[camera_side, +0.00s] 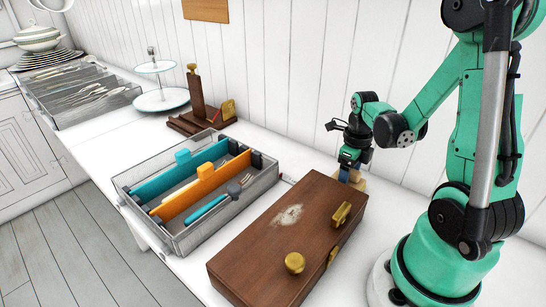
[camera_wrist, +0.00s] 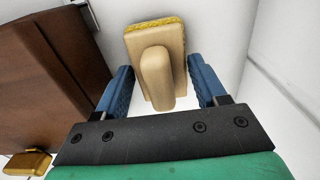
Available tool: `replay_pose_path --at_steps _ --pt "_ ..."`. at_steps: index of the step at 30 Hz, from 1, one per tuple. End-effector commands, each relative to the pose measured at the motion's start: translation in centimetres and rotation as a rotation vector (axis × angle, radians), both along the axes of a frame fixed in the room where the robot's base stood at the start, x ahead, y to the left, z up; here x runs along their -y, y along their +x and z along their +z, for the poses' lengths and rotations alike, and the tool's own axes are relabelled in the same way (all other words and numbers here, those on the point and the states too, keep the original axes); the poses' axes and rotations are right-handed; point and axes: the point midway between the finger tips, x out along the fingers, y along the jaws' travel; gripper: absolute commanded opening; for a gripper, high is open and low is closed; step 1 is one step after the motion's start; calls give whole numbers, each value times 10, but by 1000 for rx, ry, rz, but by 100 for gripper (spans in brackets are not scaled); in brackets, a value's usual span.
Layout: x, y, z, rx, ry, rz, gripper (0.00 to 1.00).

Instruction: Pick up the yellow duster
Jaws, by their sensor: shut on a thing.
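The yellow duster is a pale wooden block with a raised handle and a yellow pad along one edge. In the wrist view the duster (camera_wrist: 157,70) sits between the blue fingers of my gripper (camera_wrist: 161,82), which is shut on it. In the side view my gripper (camera_side: 349,172) is down behind the wooden box, and only a small tan part of the duster (camera_side: 359,184) shows there. The box hides the rest, so I cannot tell whether the duster touches the counter.
The closed brown wooden box (camera_side: 268,228) with brass fittings stands close beside my gripper; it also shows in the wrist view (camera_wrist: 45,70). A clear divided tray (camera_side: 255,187) with utensils is to its left. The white panelled wall (camera_side: 300,80) is close behind.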

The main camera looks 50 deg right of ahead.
Motion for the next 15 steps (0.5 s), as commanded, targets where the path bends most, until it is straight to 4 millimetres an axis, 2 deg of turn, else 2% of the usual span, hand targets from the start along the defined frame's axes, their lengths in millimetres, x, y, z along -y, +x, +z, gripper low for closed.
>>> replay_pose_path --at_steps 7,15 --pt "-1 -1 27 0 0 0 1" --pt "-1 -1 88 0 0 0 1"
